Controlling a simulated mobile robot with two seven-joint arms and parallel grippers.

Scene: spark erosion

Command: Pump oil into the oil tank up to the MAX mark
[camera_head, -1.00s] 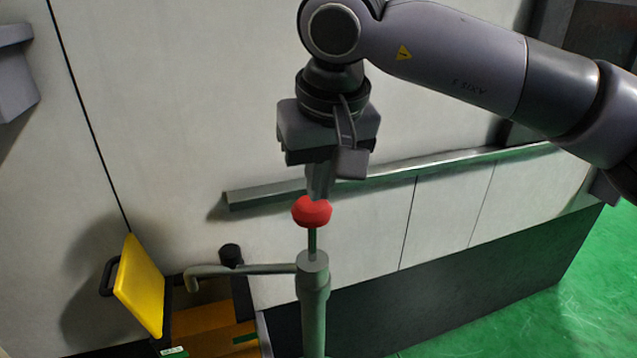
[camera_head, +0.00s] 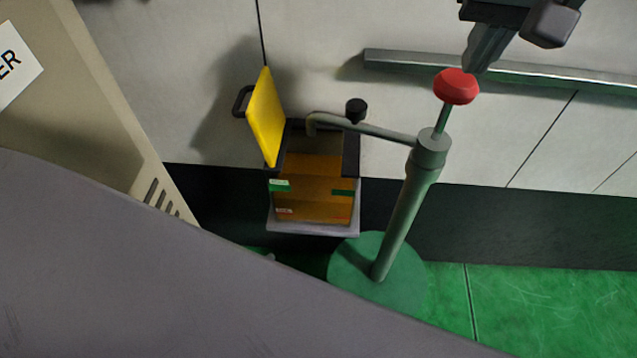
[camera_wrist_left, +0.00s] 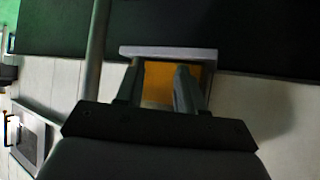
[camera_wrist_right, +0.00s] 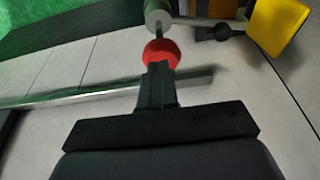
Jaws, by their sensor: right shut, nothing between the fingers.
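The oil tank (camera_head: 313,208) stands low by the wall with its yellow lid (camera_head: 266,117) tipped open. Amber oil shows in it, with green marks and a lower reddish one on its front; the exact level against the marks is unclear. The green hand pump (camera_head: 405,205) stands beside it, its spout bent over the tank opening. Its red knob (camera_head: 456,86) is raised on a short length of rod. My right gripper (camera_head: 473,69) is shut and empty, its tips at the knob, touching or very close. My left gripper (camera_wrist_left: 158,88) is open and empty, the tank beyond its fingers.
A metal rail (camera_head: 540,76) runs along the pale machine wall behind the pump. A beige cabinet (camera_head: 105,110) with vents stands at left. A black cap (camera_head: 356,110) shows behind the spout. The green floor (camera_head: 540,305) at lower right is clear.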

